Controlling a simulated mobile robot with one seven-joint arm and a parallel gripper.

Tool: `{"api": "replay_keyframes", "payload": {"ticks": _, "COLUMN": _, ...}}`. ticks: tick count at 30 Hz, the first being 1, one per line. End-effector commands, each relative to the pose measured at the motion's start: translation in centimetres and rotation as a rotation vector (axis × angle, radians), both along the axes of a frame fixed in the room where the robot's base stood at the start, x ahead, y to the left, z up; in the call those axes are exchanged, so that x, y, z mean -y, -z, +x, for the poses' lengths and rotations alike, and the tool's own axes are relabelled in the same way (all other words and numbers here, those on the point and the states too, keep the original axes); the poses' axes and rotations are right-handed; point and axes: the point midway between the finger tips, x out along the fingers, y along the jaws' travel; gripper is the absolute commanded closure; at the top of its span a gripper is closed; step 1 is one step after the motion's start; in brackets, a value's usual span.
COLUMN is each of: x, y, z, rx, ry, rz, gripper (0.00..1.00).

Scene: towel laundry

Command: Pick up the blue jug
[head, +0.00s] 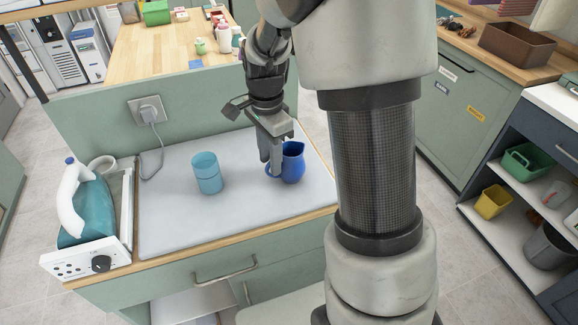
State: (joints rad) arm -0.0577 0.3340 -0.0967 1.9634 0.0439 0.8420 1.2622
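The blue jug (293,164) stands upright on the pale grey counter mat (235,206), towards its right side. My gripper (272,166) points down at the jug's left side, by the handle. The fingers overlap the jug's left edge in the picture. I cannot tell whether they touch it, or whether they are open or shut on the handle.
A light blue cup (207,174) stands on the mat left of the jug. A teal and white iron (86,207) sits at the counter's left end. A plug with a cord (149,112) is in the back panel. The mat's front is clear.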

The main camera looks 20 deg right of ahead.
Motion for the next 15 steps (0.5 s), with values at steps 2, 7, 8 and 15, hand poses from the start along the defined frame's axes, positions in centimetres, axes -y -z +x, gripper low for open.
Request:
{"api": "replay_keyframes", "payload": {"ticks": 2, "x": 0.0, "y": 0.9, "z": -0.3, "rx": -0.005, "ry": 0.0, "rz": 0.0, "gripper": 0.68}}
{"api": "replay_keyframes", "payload": {"ticks": 7, "x": -0.2, "y": 3.5, "z": -1.0, "rx": -0.005, "ry": 0.0, "rz": 0.0, "gripper": 0.68}}
{"api": "replay_keyframes", "payload": {"ticks": 8, "x": -0.1, "y": 3.9, "z": -0.9, "rx": -0.004, "ry": -0.001, "rz": 0.0, "gripper": 0.68}}
{"api": "replay_keyframes", "payload": {"ticks": 15, "x": -0.2, "y": 5.1, "z": -0.8, "rx": -0.001, "ry": -0.001, "rz": 0.0, "gripper": 0.68}}
